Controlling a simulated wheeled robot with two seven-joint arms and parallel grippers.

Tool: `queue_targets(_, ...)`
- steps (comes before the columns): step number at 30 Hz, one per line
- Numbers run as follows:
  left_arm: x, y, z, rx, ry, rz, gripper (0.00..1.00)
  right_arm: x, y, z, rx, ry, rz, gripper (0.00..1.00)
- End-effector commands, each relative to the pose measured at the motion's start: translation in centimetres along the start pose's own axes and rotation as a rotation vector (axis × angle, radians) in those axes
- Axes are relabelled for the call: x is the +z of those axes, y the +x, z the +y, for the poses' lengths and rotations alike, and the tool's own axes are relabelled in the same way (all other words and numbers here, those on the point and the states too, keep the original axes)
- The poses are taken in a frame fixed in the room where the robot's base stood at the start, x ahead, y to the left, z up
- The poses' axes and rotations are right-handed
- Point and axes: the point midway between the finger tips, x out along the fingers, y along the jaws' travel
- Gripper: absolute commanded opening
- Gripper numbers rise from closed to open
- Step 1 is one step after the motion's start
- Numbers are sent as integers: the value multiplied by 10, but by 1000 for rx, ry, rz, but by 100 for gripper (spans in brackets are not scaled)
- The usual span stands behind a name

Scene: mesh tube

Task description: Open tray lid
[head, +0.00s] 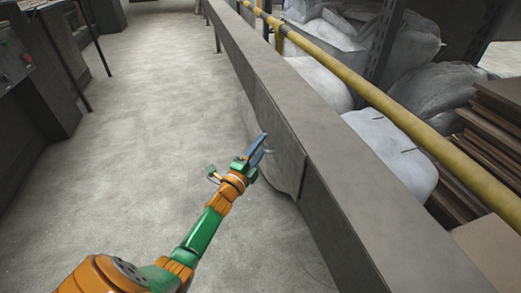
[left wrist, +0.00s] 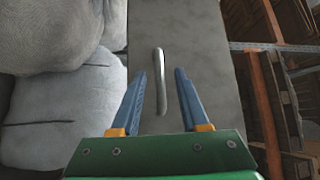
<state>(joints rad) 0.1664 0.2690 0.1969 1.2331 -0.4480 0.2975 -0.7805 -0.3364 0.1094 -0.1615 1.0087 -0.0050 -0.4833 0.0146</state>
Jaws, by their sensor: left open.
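My left gripper (head: 263,147) reaches in from the lower left and is open and empty beside a long grey metal tray or beam (head: 360,215). A grey panel, apparently the lid (head: 291,165), sits against the near side of it. In the left wrist view, a slim metal handle (left wrist: 160,80) on a grey surface (left wrist: 196,50) lies beyond and roughly between the two blue fingers of the left gripper (left wrist: 160,95). I see no clear contact. In the head view the fingers partly cover the handle area. My right gripper is not in view.
A yellow rail (head: 400,115) runs along the far side of the beam. White sacks (head: 400,150) and stacked brown boards (head: 490,135) lie beyond it. A control cabinet (head: 30,80) stands at left. The concrete floor (head: 150,110) between is clear.

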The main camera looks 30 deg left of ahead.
Motion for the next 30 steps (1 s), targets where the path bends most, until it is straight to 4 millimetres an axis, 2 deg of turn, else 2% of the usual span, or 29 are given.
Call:
queue_targets(3, 0, 0, 0, 1, 0, 0, 42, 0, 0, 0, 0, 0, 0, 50)
queue_targets(8, 0, 0, 0, 1, 0, 0, 0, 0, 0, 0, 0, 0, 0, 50)
queue_targets(30, 0, -1, 0, 1, -1, 0, 0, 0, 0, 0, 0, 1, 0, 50)
